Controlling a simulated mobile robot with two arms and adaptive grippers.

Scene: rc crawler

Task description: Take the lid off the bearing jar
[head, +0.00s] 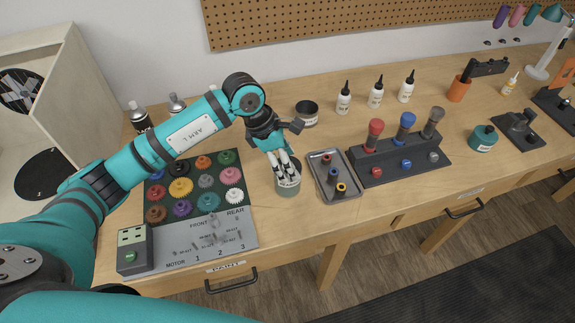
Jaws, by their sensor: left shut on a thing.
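The bearing jar (289,189) is a small greenish jar with a pale label. It stands near the front of the bench, between the gear board and a small metal tray. My left gripper (285,170) reaches down onto the jar's top from behind. Its pale fingers are shut on the lid, which they mostly hide. I cannot tell whether there is a gap between lid and jar. My right gripper is not in view.
The gear board (163,232) lies left of the jar. The metal tray (322,186) with small rollers is close on the right, beside a black rack (378,168) of drivers. A dark round tin (306,120) and white bottles (375,97) stand behind.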

